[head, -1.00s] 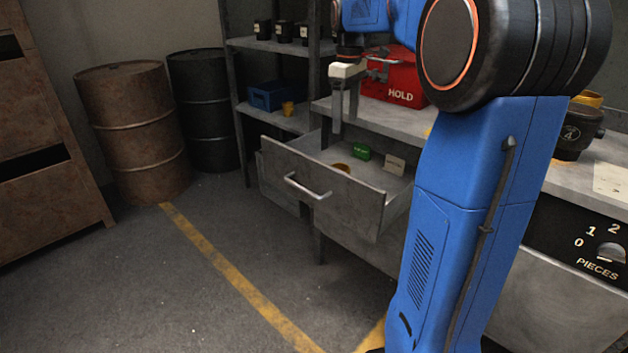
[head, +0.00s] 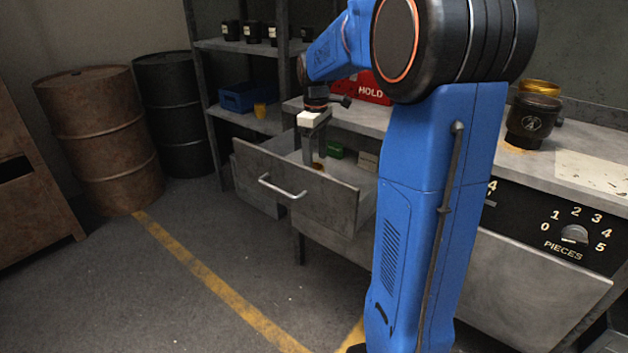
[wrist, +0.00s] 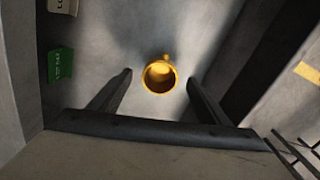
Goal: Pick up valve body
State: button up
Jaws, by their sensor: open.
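The valve body looks to be the small yellow, round, hollow piece (wrist: 159,77) on the drawer floor, with a short stub on its far side. In the head view only a bit of it (head: 319,166) shows beside my finger. My gripper (head: 314,160) reaches down into the open drawer (head: 300,195), fingers pointing down. In the wrist view my gripper (wrist: 160,78) is open, with one finger on each side of the yellow piece and gaps on both sides. I cannot tell how far the fingertips are above the drawer floor.
A green labelled block (wrist: 61,65) and a pale labelled block (head: 367,161) lie in the drawer. The drawer walls stand close around my gripper. A red HOLD box (head: 372,88) sits on the bench above. A blue bin (head: 243,98) is on the shelf.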

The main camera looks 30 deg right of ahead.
aim_at(314, 167)
jog(key=shift+w+a+f, duration=0.1)
jog(key=shift+f, duration=1)
jog(key=shift+w+a+f, duration=0.1)
jog(key=shift+f, duration=1)
jog(key=c, duration=1.4)
jog(key=shift+r, duration=0.1)
jog(key=shift+c, duration=0.2)
